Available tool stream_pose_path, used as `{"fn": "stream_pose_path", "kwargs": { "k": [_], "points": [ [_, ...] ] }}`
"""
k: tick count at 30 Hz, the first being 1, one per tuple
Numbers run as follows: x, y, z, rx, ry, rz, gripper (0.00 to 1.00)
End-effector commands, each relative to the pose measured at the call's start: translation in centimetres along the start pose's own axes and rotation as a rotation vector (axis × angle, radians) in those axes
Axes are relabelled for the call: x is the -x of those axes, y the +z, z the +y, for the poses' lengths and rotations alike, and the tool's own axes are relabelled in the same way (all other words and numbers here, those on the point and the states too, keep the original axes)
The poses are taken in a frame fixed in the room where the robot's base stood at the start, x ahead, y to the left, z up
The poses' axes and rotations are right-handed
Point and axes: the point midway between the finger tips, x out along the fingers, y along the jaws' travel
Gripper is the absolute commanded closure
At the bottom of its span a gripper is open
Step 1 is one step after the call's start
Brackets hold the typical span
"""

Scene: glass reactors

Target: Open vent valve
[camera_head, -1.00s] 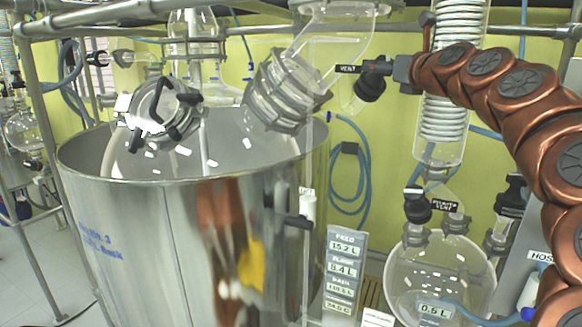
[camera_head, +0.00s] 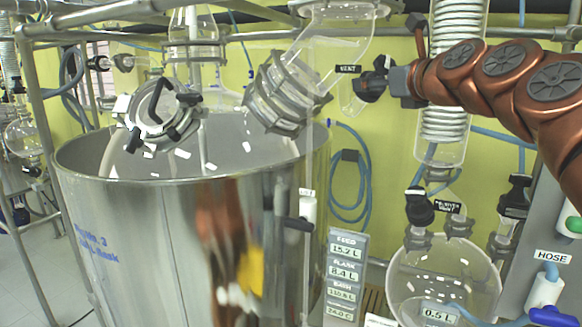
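The vent valve (camera_head: 370,87) is a black knob on a short glass side arm of the upper glassware, right of the large angled joint. A small black VENT label (camera_head: 348,69) is beside it. My copper arm reaches in from the right. My gripper (camera_head: 397,80) shows as a small dark grey end just right of the knob, at about its height. Its fingers are not clear, and I cannot tell whether they touch the knob.
A large steel bath (camera_head: 190,240) fills the left and centre. A glass coil column (camera_head: 447,80) stands behind my arm. Below it are a round receiver flask (camera_head: 440,275) and a black RECEIVER VENT valve (camera_head: 419,207). A display panel (camera_head: 343,280) stands beside the bath.

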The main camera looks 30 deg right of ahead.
Motion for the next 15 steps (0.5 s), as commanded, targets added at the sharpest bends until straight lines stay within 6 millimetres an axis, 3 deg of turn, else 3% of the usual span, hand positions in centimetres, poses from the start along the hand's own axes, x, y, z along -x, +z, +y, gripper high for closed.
{"fn": "stream_pose_path", "kwargs": {
  "k": [15],
  "points": [
    [-1.9, -3.7, 7.3, 0.286, 0.143, 0.104, 0.24]
  ]
}}
